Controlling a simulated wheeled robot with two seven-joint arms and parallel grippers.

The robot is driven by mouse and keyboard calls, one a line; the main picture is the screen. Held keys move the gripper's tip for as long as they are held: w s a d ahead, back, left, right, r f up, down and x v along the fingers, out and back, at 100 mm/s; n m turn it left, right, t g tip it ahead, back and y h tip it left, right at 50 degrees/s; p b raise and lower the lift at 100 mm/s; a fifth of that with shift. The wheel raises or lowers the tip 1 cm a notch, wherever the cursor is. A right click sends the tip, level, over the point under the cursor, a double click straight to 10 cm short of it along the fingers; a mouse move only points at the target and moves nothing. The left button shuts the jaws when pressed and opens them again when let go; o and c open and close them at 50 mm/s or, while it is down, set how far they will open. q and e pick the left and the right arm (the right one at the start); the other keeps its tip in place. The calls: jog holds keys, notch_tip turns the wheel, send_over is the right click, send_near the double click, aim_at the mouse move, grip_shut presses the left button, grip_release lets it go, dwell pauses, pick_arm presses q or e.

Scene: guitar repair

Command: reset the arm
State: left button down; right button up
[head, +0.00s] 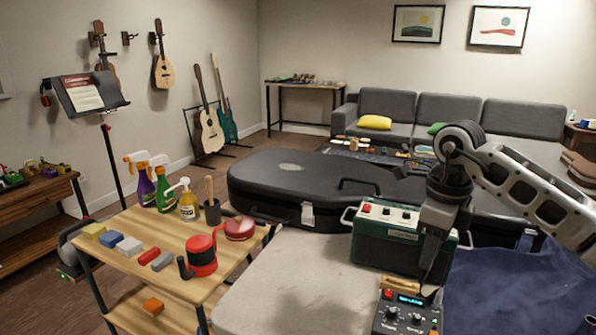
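My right arm comes in from the right, and its gripper (428,283) points down in front of the green amplifier (383,238). It is just above or behind a dark box with knobs and a lit display (407,314). The fingertips are small and partly lost against the dark box and amplifier, so I cannot tell whether they are open or shut, or touching anything. My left gripper is not in view.
A black guitar case (300,180) lies behind the amplifier. The pale work surface (285,285) is clear left of the box. A wooden cart (130,225) at left holds bottles, blocks and a red-and-black container (202,256). Blue cloth (520,295) lies at right.

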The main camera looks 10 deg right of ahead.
jog(key=s+a+f+g+y, duration=0.1)
jog(key=s+a+f+y, duration=0.15)
jog(key=a, duration=0.45)
jog(key=s+a+f+n+y, duration=0.1)
jog(key=a+f+y, duration=0.1)
jog(key=a+y, duration=0.3)
jog(key=s+a+f+g+y, duration=0.1)
jog(key=s+a+f+y, duration=0.1)
jog(key=a, duration=0.6)
jog(key=s+a+r+m+t+y, duration=0.4)
jog(key=a+r+m+t+y, duration=0.1)
jog(key=a+m+y, duration=0.5)
jog(key=w+d+f+m+t+h, duration=0.1)
jog(key=d+f+m+t+h, duration=0.3)
jog(key=m+t, duration=0.5)
jog(key=w+d+f+m+t+h, duration=0.1)
jog(key=d+f+m+t+h, duration=0.35)
jog(key=m, duration=0.85)
jog(key=s+d+f+m+g+h, duration=0.3)
jog(key=s+f+m+h, duration=0.1)
jog(key=s+f+m, duration=0.1)
jog(key=s+d+f+m+g+h, duration=0.3)
jog(key=s+f+m, duration=0.3)
jog(key=f, duration=0.3)
jog(key=shift+s+f+m+h, duration=0.15)
jog(key=shift+s+m+h, duration=0.05)
jog(key=shift+m+h, duration=0.25)
